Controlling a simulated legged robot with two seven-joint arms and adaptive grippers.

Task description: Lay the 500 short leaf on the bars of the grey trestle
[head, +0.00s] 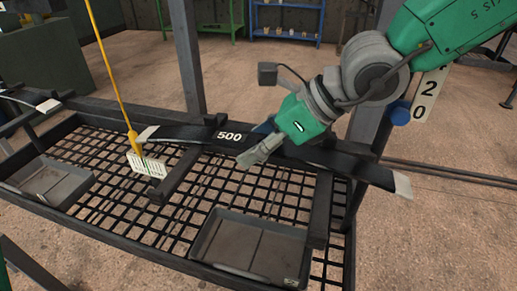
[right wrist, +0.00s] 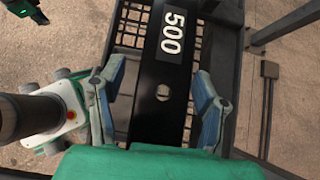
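The 500 short leaf (head: 200,133) is a long flat black bar with pale ends and a white 500 label. It lies across the dark rack (head: 120,223). In the right wrist view the leaf (right wrist: 163,125) runs between my right gripper's fingers, with a hole below its label. My right gripper (head: 247,160) is at the leaf, just right of the label. Its fingers in the wrist view (right wrist: 158,85) stand apart on either side of the leaf, with a gap at the left finger. I cannot pick out a grey trestle for certain.
Grey trays (head: 250,243) and (head: 48,180) sit on the rack's mesh. A dark post (head: 187,55) rises behind. A blue shelf (head: 288,37) stands far back, beyond open floor.

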